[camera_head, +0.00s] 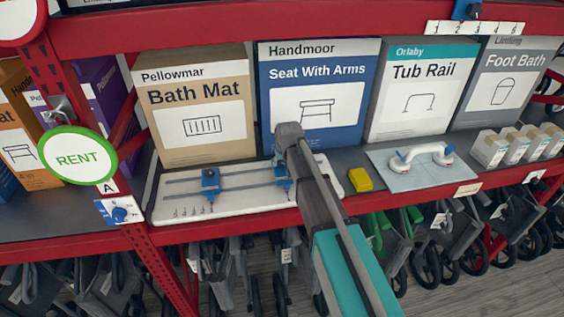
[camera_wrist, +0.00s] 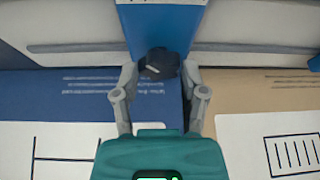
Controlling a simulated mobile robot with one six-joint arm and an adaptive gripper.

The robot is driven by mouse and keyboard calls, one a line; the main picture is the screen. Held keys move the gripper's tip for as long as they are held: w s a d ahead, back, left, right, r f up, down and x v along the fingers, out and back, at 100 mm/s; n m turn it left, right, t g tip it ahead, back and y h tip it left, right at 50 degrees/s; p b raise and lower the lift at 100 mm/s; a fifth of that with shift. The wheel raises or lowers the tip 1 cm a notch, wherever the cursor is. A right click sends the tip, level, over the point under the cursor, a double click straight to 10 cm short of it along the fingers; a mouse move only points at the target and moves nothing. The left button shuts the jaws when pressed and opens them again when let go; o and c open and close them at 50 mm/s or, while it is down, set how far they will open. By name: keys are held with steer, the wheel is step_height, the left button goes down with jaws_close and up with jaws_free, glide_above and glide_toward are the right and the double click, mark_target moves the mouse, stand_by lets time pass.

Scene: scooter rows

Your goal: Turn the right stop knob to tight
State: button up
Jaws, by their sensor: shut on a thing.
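A white board (camera_head: 245,200) with two grey rails lies on the shelf and carries two blue stops. The right stop (camera_head: 282,183) is partly covered by my arm in the head view. In the wrist view, the right stop (camera_wrist: 160,28) is a blue block with a dark knob (camera_wrist: 160,62). My gripper (camera_wrist: 160,78) has its two grey fingers closed on either side of this knob. The knob's turn position cannot be read. The left stop (camera_head: 210,183) stands apart on the same rails; its edge shows in the wrist view (camera_wrist: 314,62).
Boxes stand close behind the board, including the Bath Mat box (camera_head: 195,120) and the Seat With Arms box (camera_head: 320,75). A red shelf edge (camera_head: 230,228) runs along the front.

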steer(key=shift+c, duration=0.7)
steer(key=shift+m, duration=0.3)
steer(key=shift+a+m+h, duration=0.1)
steer(key=shift+m+h, duration=0.2)
steer(key=shift+m, duration=0.4)
steer(key=o, duration=1.1)
steer(key=shift+o, duration=0.2)
steer(key=shift+n, duration=0.5)
